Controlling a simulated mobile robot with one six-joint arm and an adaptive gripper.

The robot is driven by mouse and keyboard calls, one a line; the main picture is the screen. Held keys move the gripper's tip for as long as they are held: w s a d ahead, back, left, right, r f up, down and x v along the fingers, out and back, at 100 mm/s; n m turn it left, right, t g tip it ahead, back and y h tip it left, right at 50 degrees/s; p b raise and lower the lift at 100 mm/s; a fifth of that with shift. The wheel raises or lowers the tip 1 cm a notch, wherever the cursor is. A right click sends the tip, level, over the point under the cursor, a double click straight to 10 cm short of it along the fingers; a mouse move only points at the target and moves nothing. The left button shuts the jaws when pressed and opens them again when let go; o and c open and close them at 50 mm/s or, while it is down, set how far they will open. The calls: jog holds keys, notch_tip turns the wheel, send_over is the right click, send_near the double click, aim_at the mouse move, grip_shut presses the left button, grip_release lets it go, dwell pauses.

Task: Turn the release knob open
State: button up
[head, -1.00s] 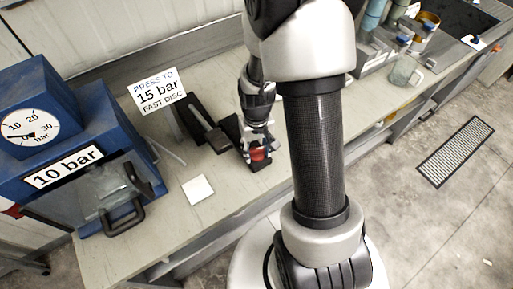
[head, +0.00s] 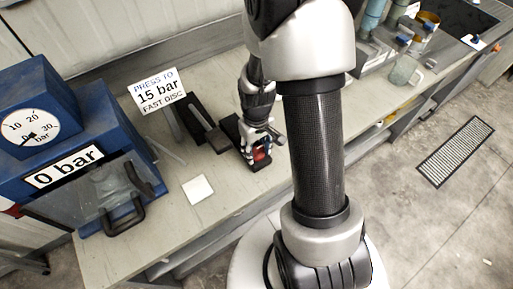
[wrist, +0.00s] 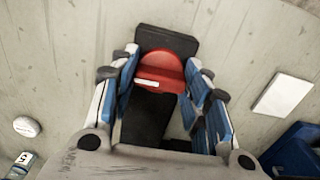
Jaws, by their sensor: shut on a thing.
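The release knob (wrist: 168,68) is red with a white mark and sits on a black base (wrist: 150,120) on the bench. My gripper (wrist: 164,84) is shut on the knob, with its blue-padded fingers on either side of it. In the head view the knob (head: 262,155) shows only partly between the fingers of my gripper (head: 259,148). The blue press (head: 45,95) on the left has a dial (head: 27,128) and a sign (head: 63,167) reading 0 bar.
A card (head: 158,92) reading "PRESS TO 15 bar FAST DISC" stands behind a black lever device (head: 205,125). A white square (head: 198,189) lies on the bench (head: 165,232). Glass jars and containers stand at the back right.

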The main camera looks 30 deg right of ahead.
aim_at(256, 149)
jog(key=o, duration=1.1)
jog(key=shift+c, duration=0.2)
notch_tip(256, 149, up, 12)
